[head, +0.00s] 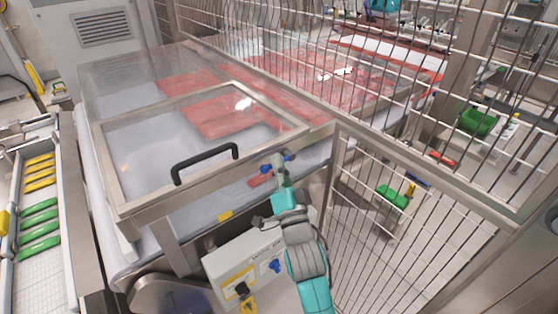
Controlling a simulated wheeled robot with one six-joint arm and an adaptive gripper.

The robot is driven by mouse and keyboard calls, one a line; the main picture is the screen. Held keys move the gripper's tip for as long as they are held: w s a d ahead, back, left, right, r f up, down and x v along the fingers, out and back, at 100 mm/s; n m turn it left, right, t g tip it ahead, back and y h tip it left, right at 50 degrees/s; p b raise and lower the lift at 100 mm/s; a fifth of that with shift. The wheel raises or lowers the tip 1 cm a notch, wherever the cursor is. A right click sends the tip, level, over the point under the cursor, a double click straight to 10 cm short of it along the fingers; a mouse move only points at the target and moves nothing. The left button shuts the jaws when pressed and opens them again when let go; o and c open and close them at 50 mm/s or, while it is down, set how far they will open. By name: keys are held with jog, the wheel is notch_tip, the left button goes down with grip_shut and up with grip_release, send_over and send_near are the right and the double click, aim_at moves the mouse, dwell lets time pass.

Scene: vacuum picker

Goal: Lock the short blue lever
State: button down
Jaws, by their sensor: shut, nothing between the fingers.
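My gripper (279,160) is at the end of my teal and grey arm, over the front metal rail of the clear-covered machine. It is shut, and no object shows between its fingers. A small blue part (266,168), likely the short blue lever, shows right beside the fingertips on the left. My gripper partly hides it, so I cannot tell whether they touch or how the lever is turned. A red part (260,181) lies just below it.
A clear cover with a black handle (205,160) stands left of my gripper. A wire fence (375,190) rises close on the right. A grey control box (240,268) with a blue knob (272,265) sits below. Red slabs (220,112) lie under the cover.

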jog(key=shift+f, duration=0.4)
